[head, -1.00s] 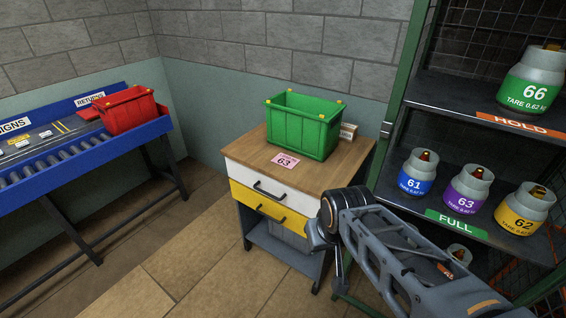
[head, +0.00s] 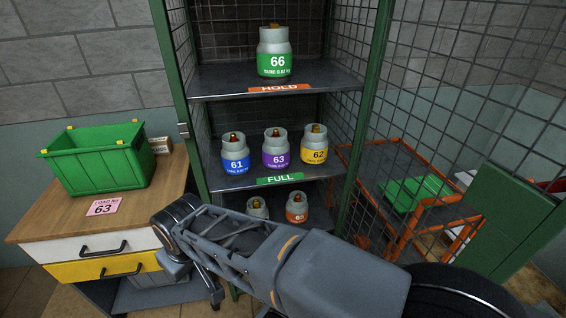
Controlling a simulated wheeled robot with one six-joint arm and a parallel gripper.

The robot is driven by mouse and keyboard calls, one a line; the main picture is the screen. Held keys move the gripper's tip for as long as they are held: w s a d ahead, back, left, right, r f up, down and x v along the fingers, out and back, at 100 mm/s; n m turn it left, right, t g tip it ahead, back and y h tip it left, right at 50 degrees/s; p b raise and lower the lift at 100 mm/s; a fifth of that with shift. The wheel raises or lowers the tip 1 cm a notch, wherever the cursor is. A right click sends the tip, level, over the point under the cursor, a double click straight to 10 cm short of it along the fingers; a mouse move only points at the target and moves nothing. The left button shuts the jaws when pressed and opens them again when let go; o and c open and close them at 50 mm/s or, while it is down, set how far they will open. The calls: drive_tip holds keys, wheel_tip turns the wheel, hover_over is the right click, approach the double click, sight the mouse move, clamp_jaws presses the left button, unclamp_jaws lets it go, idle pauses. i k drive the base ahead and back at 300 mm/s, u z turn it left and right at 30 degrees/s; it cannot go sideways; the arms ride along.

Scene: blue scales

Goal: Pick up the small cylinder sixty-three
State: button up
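The small cylinder 63 (head: 276,150) stands upright on the shelf labelled FULL. It has a grey top, a purple band with a white 63, and a brass valve inside its collar. The blue cylinder 61 (head: 235,155) stands to its left and the yellow cylinder 62 (head: 314,146) to its right, with small gaps between them. My arm crosses the lower middle of the picture, in front of and below that shelf. I cannot make out my gripper's fingers; they do not show in this view.
The rack's HOLD shelf (head: 340,80) above bears the green cylinder 66 (head: 274,55). More cylinders, one orange (head: 297,206), stand below. Green posts and mesh flank the rack. A workbench (head: 40,228) at left holds a green crate (head: 98,170) and a pink card 63 (head: 103,207). An orange-framed cage (head: 398,235) stands right.

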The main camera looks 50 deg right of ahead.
sight(276, 149)
drive_tip(key=z, duration=0.85)
drive_tip(key=k, duration=1.1)
drive_tip(key=z, duration=0.55)
drive_tip(key=i, duration=0.7)
